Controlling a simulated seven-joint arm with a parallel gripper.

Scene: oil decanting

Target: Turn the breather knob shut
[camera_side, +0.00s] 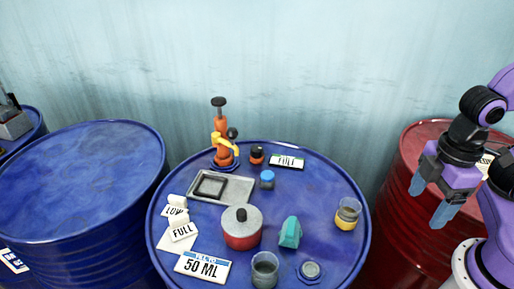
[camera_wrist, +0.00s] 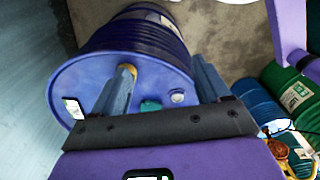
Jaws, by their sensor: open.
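The blue drum (camera_side: 335,215) stands in the middle of the side view. An orange pump with a yellow spout (camera_side: 221,140) and black knobs rises at its back edge. A small orange fitting with a black top (camera_side: 256,155) sits right of the pump; I cannot tell surely which part is the breather knob. My gripper (camera_side: 431,198) is open and empty, in front of the red drum at the right, well apart from the pump. In the wrist view my open fingers (camera_wrist: 160,65) frame the blue drum (camera_wrist: 85,75) at a distance; no knob shows clearly there.
On the drum top are a grey tray (camera_side: 238,192), a blue-capped item (camera_side: 267,179), a red pot (camera_side: 241,238), a teal cloth (camera_side: 290,232), two glasses (camera_side: 347,213) (camera_side: 265,270), a round cap (camera_side: 310,271) and cards (camera_side: 203,266). A red drum (camera_side: 395,215) stands to the right.

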